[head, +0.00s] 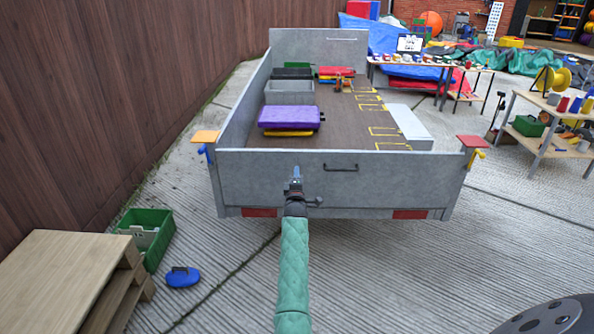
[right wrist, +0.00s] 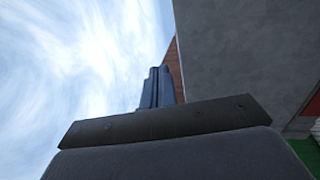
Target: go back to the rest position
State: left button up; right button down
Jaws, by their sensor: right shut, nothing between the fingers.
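My right arm in its green sleeve reaches forward in the head view. My right gripper (head: 296,172) points up in front of the grey tailboard (head: 400,178) of a trailer, and its fingers are together and empty. In the right wrist view the closed dark fingers (right wrist: 157,88) stand against the sky, with a grey panel to their right. I cannot tell whether the gripper touches the tailboard. My left gripper is not in view.
The trailer bed (head: 345,125) holds a purple folded pad (head: 290,116) and a grey box (head: 289,93). A wooden shelf (head: 60,275), a green crate (head: 158,222) and a blue object (head: 182,278) stand at left. Tables (head: 540,125) stand at right.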

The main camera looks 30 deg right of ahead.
jog(key=shift+s+a, duration=0.2)
jog(key=shift+s, duration=0.1)
